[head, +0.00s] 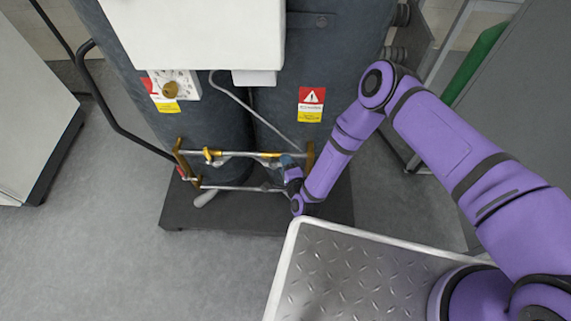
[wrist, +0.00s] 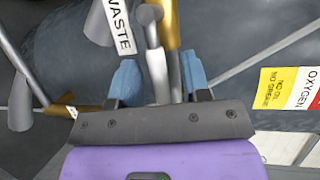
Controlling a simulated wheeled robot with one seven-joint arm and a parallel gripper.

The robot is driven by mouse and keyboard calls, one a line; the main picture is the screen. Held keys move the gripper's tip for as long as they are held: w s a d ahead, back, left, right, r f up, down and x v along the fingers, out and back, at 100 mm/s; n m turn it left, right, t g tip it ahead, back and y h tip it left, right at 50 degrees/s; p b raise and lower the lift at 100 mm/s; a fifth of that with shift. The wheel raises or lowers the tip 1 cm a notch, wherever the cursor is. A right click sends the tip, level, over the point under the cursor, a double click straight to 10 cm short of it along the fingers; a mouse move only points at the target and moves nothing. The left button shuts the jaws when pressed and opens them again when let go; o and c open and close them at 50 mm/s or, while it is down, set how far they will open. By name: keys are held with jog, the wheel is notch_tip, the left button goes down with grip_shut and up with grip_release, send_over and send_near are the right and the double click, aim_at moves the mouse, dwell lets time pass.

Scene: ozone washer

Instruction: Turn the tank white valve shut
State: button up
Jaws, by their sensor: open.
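My gripper (head: 290,166) is low at the right end of the pipe frame (head: 235,188) in front of the dark tanks (head: 222,118). In the wrist view its two blue fingertips (wrist: 158,78) are apart. A pale grey-white bar (wrist: 155,70), possibly the valve's lever, lies between them with gaps at the sides; contact is not clear. In the head view, a whitish lever (head: 205,198) sticks out at the lower left of the frame. The valve near my gripper is mostly hidden there.
A yellow-handled valve (head: 212,155) sits on the upper pipe. A WASTE tag (wrist: 117,25) hangs close to my fingers, and an OXYGEN label (wrist: 305,90) is on the right. Floor at the left front is clear.

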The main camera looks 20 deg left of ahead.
grip_shut()
jog(key=shift+a+r+n+h, duration=0.1)
jog(key=shift+r+n+h, duration=0.25)
jog(key=shift+n, duration=0.25)
grip_release()
jog(key=v, duration=1)
jog(key=shift+s+d+r, duration=0.2)
jog(key=shift+s+d, duration=0.05)
jog(key=shift+d, duration=0.1)
